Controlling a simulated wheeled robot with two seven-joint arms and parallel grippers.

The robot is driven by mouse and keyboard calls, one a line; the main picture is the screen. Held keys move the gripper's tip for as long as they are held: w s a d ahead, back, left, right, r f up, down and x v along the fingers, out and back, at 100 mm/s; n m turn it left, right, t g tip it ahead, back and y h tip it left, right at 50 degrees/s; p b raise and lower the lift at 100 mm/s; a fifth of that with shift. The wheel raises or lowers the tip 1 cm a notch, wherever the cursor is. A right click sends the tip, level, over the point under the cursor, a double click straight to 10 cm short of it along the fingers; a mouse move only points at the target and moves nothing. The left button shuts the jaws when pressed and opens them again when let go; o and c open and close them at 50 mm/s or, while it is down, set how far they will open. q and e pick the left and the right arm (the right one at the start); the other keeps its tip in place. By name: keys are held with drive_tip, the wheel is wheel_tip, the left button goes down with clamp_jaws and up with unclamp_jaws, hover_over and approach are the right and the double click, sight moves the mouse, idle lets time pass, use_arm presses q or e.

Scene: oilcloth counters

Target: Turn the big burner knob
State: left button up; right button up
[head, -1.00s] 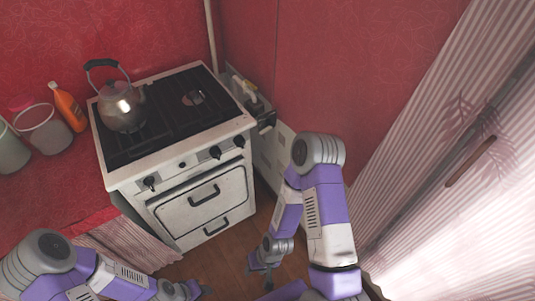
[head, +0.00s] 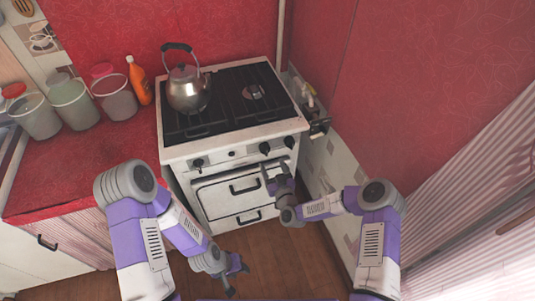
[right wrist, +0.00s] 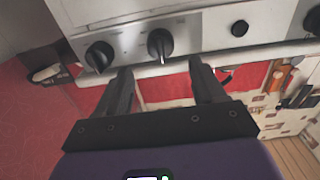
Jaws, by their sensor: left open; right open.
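The white stove (head: 235,139) has dark knobs along its front panel: a left knob (head: 198,162), a middle-right knob (head: 264,148) and a rightmost knob (head: 289,141). Which one is the big burner knob I cannot tell. My right gripper (head: 274,167) is open and empty, just below the two right knobs. In the right wrist view its fingers (right wrist: 162,70) point at the panel, with one knob (right wrist: 160,43) roughly ahead of the gap and another knob (right wrist: 100,57) to the left. Neither looks gripped. My left gripper (head: 236,275) is open, low before the stove.
A metal kettle (head: 187,94) stands on the hob's left. The oven handle (head: 245,187) and drawer handle (head: 248,217) stick out below the panel. Tubs and an orange bottle (head: 139,82) stand on the red counter (head: 80,165). A red wall (head: 400,90) is on the right.

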sight(267, 154)
drive_tip(key=b+x, duration=0.1)
drive_tip(key=x, duration=0.5)
drive_tip(key=shift+w+a, duration=0.1)
drive_tip(key=shift+w, duration=0.25)
drive_tip(key=c, duration=1.1)
drive_tip(key=shift+o, duration=0.2)
drive_tip(key=shift+f+m+b, duration=0.25)
drive_tip(key=shift+m+b, duration=1.55)
drive_tip(key=shift+b, duration=0.1)
drive_tip(key=shift+m+b, duration=1)
drive_tip(key=shift+m, duration=0.2)
drive_tip(key=shift+r+m+b, duration=0.1)
drive_tip(key=shift+m+b, duration=0.85)
drive_tip(key=shift+m, duration=0.45)
